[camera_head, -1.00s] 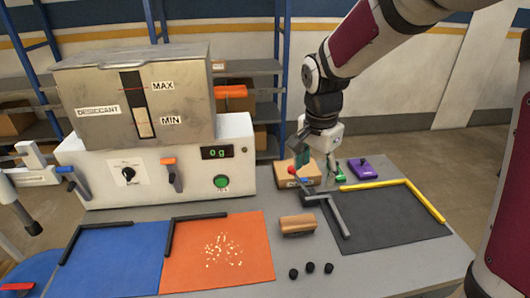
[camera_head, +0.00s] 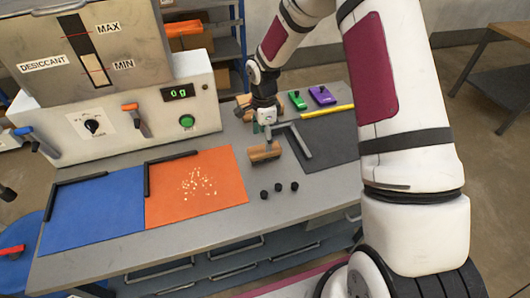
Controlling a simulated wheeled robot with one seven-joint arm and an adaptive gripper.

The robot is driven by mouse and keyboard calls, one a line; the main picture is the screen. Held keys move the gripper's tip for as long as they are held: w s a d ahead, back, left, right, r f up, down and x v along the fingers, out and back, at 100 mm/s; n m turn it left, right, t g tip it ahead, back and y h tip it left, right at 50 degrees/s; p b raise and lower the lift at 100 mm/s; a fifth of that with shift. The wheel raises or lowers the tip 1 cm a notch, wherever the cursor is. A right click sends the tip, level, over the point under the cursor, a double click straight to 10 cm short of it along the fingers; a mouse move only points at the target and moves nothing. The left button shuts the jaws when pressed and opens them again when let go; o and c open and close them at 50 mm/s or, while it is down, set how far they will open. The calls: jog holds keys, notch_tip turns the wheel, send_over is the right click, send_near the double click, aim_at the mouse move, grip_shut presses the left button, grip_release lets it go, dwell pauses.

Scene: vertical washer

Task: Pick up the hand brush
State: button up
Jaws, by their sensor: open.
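The hand brush, seemingly the brown wooden block (camera_head: 262,154), lies on the grey table between the orange mat and the dark mat. Its bristles cannot be made out. My gripper (camera_head: 267,135) points down right above the brush, at its far side, with open jaws. It looks very close to the brush; whether the fingers touch it or reach around it cannot be told at this size.
An orange mat (camera_head: 225,170) carries scattered pale grains. A blue mat (camera_head: 95,215) lies left of it. A dark mat (camera_head: 335,140) with a grey bar (camera_head: 301,143) is to the right. Several small black pieces lie in front. The desiccant machine (camera_head: 150,120) stands behind.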

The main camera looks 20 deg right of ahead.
aim_at(265, 153)
jog(key=shift+d+f+p, duration=0.1)
jog(key=shift+f+p, duration=0.55)
jog(key=shift+f, duration=2.6)
jog(key=c, duration=1.3)
